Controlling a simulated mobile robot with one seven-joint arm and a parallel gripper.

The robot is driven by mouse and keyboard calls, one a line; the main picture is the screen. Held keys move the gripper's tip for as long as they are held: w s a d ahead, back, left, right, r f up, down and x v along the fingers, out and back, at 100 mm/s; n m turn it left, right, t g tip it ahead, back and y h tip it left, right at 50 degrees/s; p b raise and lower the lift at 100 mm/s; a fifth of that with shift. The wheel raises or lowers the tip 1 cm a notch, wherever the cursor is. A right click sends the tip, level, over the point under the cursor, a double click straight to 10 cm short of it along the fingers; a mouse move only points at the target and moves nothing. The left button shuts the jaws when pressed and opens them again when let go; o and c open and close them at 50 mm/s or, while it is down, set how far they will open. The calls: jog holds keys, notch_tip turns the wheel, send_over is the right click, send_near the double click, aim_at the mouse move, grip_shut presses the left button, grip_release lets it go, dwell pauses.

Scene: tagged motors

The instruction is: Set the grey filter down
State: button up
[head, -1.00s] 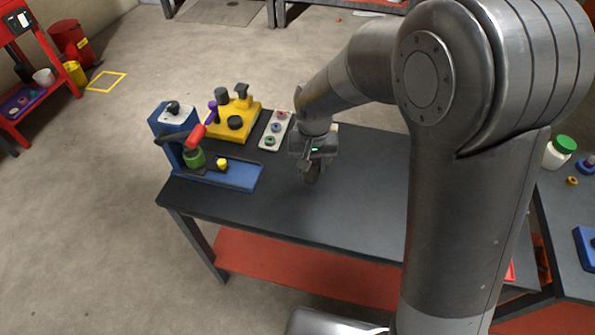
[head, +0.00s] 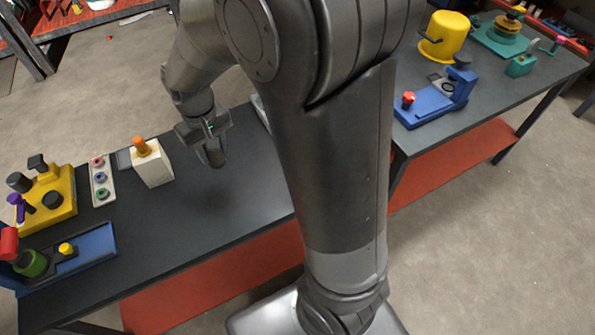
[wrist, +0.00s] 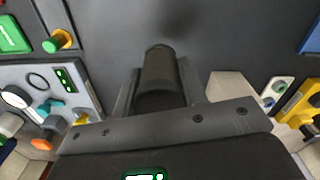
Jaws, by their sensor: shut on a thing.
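The grey filter (wrist: 160,72) is a dark grey cylinder with a rounded end. My gripper (wrist: 158,92) is shut on it, with one finger on each side in the wrist view. In the head view my gripper (head: 212,150) hangs over the dark workbench (head: 215,205), and the filter (head: 215,158) points down from it. The filter seems to be a little above the bench top; I cannot tell the exact gap.
A white block with an orange knob (head: 152,168) stands just left of my gripper. Further left are a ring strip (head: 102,190), a yellow fixture (head: 50,205) and a blue fixture (head: 90,250). Bench below and in front of the gripper is clear. Another bench stands right.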

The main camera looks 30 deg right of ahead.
jog(key=s+d, duration=0.5)
jog(key=d, duration=0.4)
jog(key=s+d+m, duration=0.1)
jog(key=s+d, duration=0.3)
jog(key=d, duration=0.6)
jog(key=s+d, duration=0.5)
jog(key=d, duration=0.4)
jog(key=w+a+f, duration=0.4)
jog(key=w+a, duration=0.1)
jog(key=w+a+f, duration=0.2)
jog(key=w, duration=0.1)
jog(key=shift+a+f, duration=0.25)
jog(key=shift+f, duration=2.15)
jog(key=o, duration=1)
jog(key=shift+f, duration=0.1)
